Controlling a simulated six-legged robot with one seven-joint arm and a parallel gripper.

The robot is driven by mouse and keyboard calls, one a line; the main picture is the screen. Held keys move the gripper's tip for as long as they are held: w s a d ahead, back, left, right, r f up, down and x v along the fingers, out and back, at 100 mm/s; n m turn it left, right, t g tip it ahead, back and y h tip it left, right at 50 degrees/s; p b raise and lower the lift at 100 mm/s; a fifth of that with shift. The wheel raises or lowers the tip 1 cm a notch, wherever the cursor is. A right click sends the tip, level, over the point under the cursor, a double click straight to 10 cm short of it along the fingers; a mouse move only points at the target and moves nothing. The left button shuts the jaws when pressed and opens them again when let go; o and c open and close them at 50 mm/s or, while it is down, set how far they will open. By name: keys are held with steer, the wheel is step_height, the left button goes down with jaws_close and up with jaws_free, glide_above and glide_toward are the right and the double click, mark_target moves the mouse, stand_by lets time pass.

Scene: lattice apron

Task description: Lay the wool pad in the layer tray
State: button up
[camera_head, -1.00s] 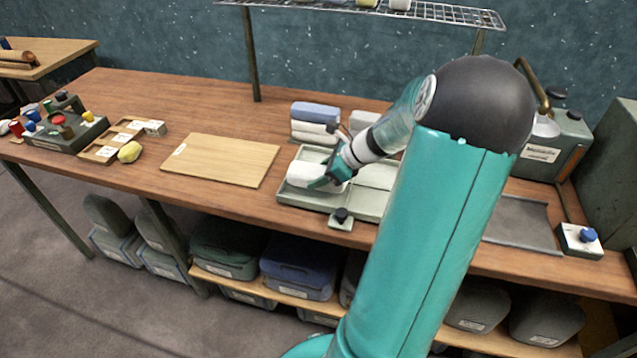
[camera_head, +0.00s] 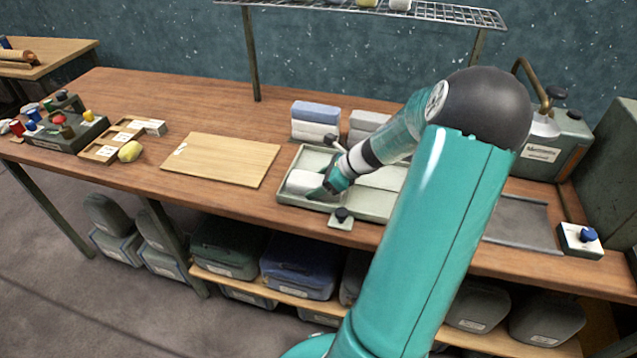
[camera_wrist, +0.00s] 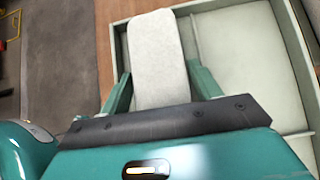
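The wool pad (camera_head: 302,183) is a white, rounded block at the left compartment of the pale green layer tray (camera_head: 292,200). In the wrist view the pad (camera_wrist: 157,55) stands lengthwise between my fingers, and its far end overlaps the rim of the tray (camera_wrist: 288,40). My gripper (camera_head: 325,191) is at the pad's right end, low over the tray. In the wrist view the tips of my gripper (camera_wrist: 160,72) lie close against both sides of the pad, shut on it. The pad's underside is hidden, so I cannot tell whether it touches the tray floor.
Folded blue and white pads (camera_head: 315,118) and a grey stack (camera_head: 367,122) stand behind the tray. A small block with a black knob (camera_head: 341,219) sits at its front edge. A wooden board (camera_head: 222,160) lies to the left. A wire shelf (camera_head: 440,14) hangs above the back.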

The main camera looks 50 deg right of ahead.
steer(key=shift+r, duration=0.1)
steer(key=v, duration=1.2)
steer(key=w+a+r+n+g+h, duration=0.1)
steer(key=w+a+r+n+g, duration=0.15)
steer(key=a+n, duration=0.65)
steer(key=w+a+r+n+g+h, duration=0.15)
steer(key=a+r+n, duration=0.3)
steer(key=a, duration=0.75)
steer(key=s+a+r+n, duration=0.2)
steer(key=s+a+n, duration=0.2)
steer(key=a+n, duration=0.4)
steer(key=s+a+r+n+t+h, duration=0.1)
steer(key=s+a+n, duration=0.3)
steer(key=a+n, duration=0.5)
steer(key=shift+r+t, duration=0.3)
steer(key=shift+r, duration=0.55)
steer(key=shift+h, duration=0.25)
steer(key=shift+c, duration=0.4)
